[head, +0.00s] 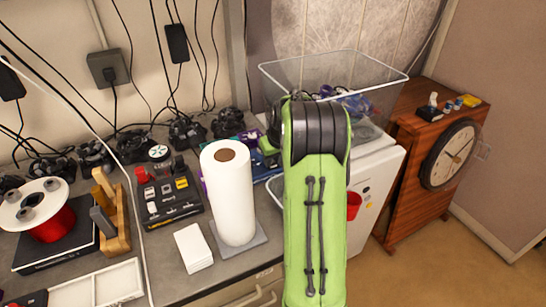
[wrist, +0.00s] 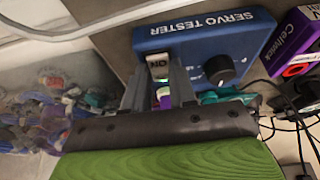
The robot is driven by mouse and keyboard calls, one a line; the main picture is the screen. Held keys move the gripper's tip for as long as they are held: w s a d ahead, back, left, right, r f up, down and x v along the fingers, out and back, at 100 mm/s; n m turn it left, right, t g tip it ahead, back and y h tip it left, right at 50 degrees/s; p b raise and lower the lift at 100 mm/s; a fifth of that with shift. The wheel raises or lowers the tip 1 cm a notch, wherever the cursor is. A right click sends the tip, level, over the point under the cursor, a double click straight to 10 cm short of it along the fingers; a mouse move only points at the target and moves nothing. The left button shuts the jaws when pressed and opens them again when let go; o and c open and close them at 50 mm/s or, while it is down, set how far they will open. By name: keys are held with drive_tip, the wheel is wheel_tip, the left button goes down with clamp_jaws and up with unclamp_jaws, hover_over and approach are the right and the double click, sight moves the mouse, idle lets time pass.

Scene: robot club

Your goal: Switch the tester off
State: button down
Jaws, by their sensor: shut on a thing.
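The blue servo tester (wrist: 215,42) fills the upper middle of the wrist view, with "SERVO TESTER" in white letters and a black round knob (wrist: 219,70). A pale switch piece marked "ON" (wrist: 158,66) is at its left end. My gripper (wrist: 160,78) has its fingertips at this switch piece, one on each side, shut on it. In the head view my green arm covers the gripper and most of the spot where the tester stands; I cannot make the switch out there.
A purple box (wrist: 300,40) and black cables lie right of the tester. A clear bin (head: 335,65) of parts is behind my arm. A paper towel roll (head: 230,195) and a dark switch box (head: 168,198) stand to the left. A wooden clock cabinet (head: 425,150) is at right.

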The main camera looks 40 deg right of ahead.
drive_tip(key=g+p, duration=0.1)
drive_tip(key=p, duration=0.1)
drive_tip(key=r+p, duration=0.1)
drive_tip(key=p, duration=0.2)
drive_tip(key=shift+w+g, duration=0.25)
drive_tip(key=shift+g, duration=0.15)
drive_tip(key=shift+w+d+f+g+y+p, duration=0.15)
drive_tip(key=shift+f+g+y+p, duration=0.2)
drive_tip(key=shift+p, duration=0.75)
drive_tip(key=c, duration=0.9)
unclamp_jaws()
drive_tip(key=r, duration=0.5)
drive_tip(key=s+r+p, duration=0.1)
drive_tip(key=r, duration=0.4)
drive_tip(key=s+r, duration=0.1)
drive_tip(key=r, duration=0.4)
drive_tip(key=shift+a+r+p, duration=0.3)
drive_tip(key=shift+a+p, duration=0.05)
drive_tip(key=shift+p, duration=0.05)
